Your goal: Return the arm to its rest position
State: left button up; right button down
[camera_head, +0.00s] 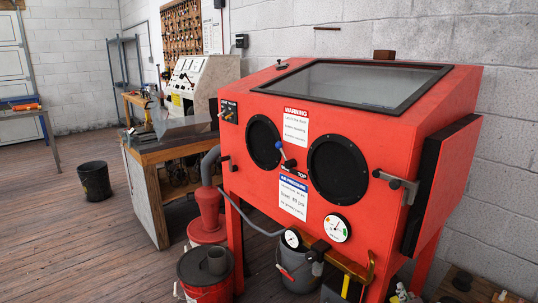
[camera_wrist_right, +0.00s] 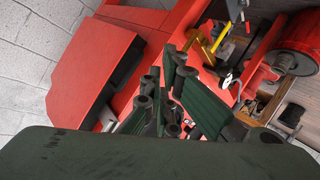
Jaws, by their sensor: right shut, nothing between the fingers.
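My right gripper (camera_wrist_right: 168,112) shows in the right wrist view, with dark green fingers and black joints beyond a broad dark green housing along the bottom. It is shut with nothing held. It is in front of the red blasting cabinet (camera_wrist_right: 92,75) in that view, apart from it as far as I can tell. The same cabinet fills the right half of the head view (camera_head: 262,190). Neither of my grippers shows in the head view, and my left arm is not seen.
The cabinet has two round black ports, a window (camera_head: 358,84) and a side handle (camera_head: 396,184). A red-sided bucket (camera_head: 205,285) stands at its lower left. A wooden bench (camera_head: 175,148) stands farther left. A black bin (camera_head: 95,180) stands on open wooden floor (camera_head: 60,240).

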jog(key=s+a+f+g+y, duration=0.2)
jog(key=s+a+f+g, duration=0.3)
jog(key=s+f, duration=0.6)
jog(key=s+a+f+g+y, duration=0.2)
jog(key=s+a+f+g, duration=0.2)
jog(key=s+f, duration=0.75)
jog(key=s+f+g, duration=0.1)
jog(key=s+f, duration=0.1)
jog(key=f, duration=1)
jog(key=s+f+g, duration=0.1)
jog(key=s+f, duration=0.1)
jog(key=f, duration=1)
jog(key=s+d+f, duration=0.2)
jog(key=s+f, duration=1.4)
jog(key=f, duration=0.1)
jog(key=shift+s+d+g, duration=0.3)
jog(key=shift+d+g, duration=0.05)
jog(key=shift+g, duration=0.05)
